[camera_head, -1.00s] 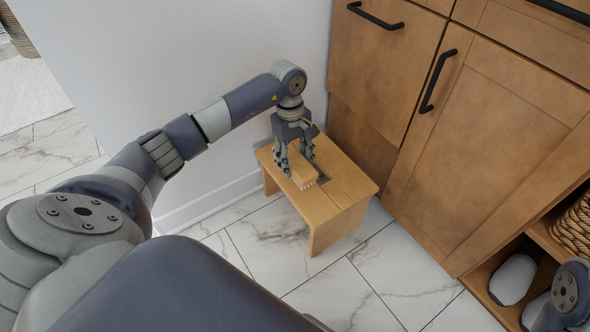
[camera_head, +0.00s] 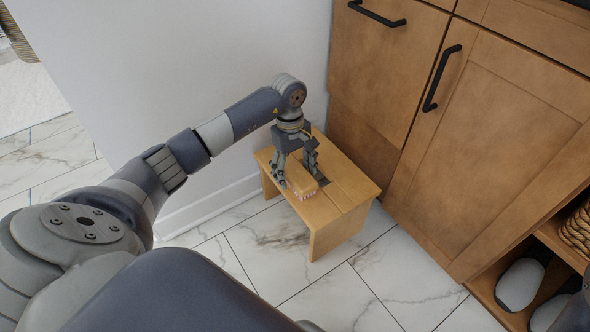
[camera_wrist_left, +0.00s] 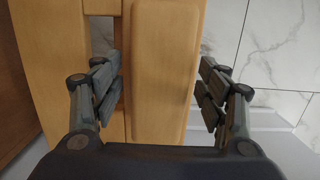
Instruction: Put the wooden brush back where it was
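The wooden brush (camera_head: 301,179) lies on top of the small wooden stool (camera_head: 347,194), with its pale bristles showing at its near end. In the left wrist view the brush's smooth wooden back (camera_wrist_left: 163,70) faces the camera. My left gripper (camera_head: 296,176) points down over the stool. Its fingers (camera_wrist_left: 160,90) are apart, one on each side of the brush, with a clear gap on the left and a narrow one on the right. My right gripper does not show.
A wooden cabinet (camera_head: 490,150) with black handles stands right of the stool, and a white wall (camera_head: 190,70) is behind it. The marble floor in front is clear.

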